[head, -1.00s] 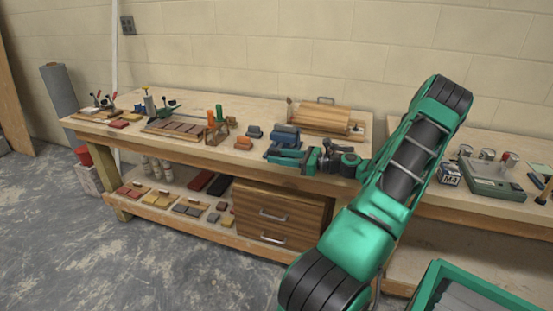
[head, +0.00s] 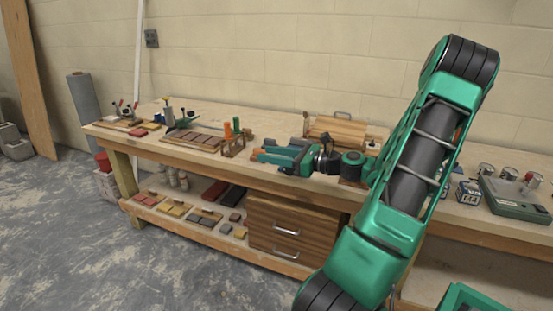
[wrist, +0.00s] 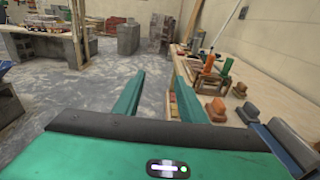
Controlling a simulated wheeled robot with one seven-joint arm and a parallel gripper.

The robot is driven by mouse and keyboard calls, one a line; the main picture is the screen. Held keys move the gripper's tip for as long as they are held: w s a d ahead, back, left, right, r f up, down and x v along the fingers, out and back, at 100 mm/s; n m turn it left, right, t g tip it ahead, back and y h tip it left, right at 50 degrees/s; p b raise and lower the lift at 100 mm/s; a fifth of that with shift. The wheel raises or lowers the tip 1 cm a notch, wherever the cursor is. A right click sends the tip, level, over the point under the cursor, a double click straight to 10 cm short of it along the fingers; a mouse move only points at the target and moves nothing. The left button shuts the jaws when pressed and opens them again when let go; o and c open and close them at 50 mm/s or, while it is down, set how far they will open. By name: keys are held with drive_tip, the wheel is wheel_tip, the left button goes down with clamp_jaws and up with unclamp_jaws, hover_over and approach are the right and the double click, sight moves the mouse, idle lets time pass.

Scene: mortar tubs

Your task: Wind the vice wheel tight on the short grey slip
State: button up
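The blue vice (wrist: 292,146) shows only in part at the lower right edge of the wrist view. In the head view my gripper and arm largely cover it. I cannot make out its wheel or a short grey slip in its jaws. My gripper (head: 272,154) is above the front edge of the bench, pointing left in the head view. In the wrist view my gripper (wrist: 158,78) has its two green fingers apart with nothing between them. The vice lies to the right of the fingers there.
Small blocks (wrist: 215,108) and a wooden rack (head: 234,147) with orange and green handles stand near the gripper on the bench (head: 200,155). A slatted wooden piece (head: 335,130) is behind it. Drawers (head: 285,225) and a shelf of coloured slips are below. The floor in front is clear.

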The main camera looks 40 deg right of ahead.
drive_tip(key=shift+a+r, duration=0.2)
drive_tip(key=shift+a, duration=0.15)
